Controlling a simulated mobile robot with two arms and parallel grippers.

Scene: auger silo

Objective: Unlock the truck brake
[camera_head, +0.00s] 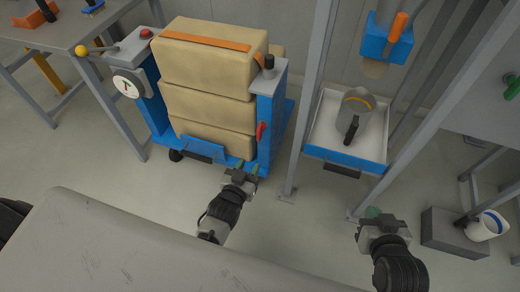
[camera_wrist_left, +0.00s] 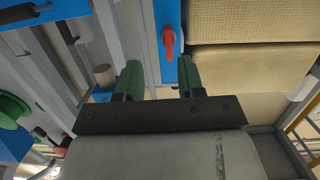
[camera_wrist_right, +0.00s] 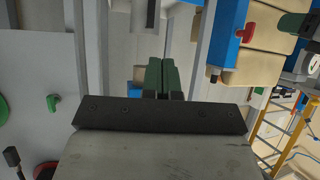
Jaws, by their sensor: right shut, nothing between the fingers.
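The blue truck (camera_head: 264,160) carries stacked tan sacks. A red lever (camera_head: 261,131) is on its right post; I take it for the brake. The lever also shows in the left wrist view (camera_wrist_left: 169,42), hanging down on the blue post, and in the right wrist view (camera_wrist_right: 247,33). My left gripper (camera_head: 248,166) is open and empty, just in front of and below the lever, not touching it. In the left wrist view its green fingers (camera_wrist_left: 158,78) are spread, with the lever beyond the gap. My right gripper (camera_head: 373,212) is shut and empty, right of the truck.
The sacks (camera_head: 205,88) fill the truck. A gauge (camera_head: 127,84) and yellow-knobbed lever (camera_head: 82,50) are at its left. A metal frame with a white tray (camera_head: 345,110) holding a scoop stands right. A grey box (camera_head: 450,235) and white jug (camera_head: 485,226) are at far right.

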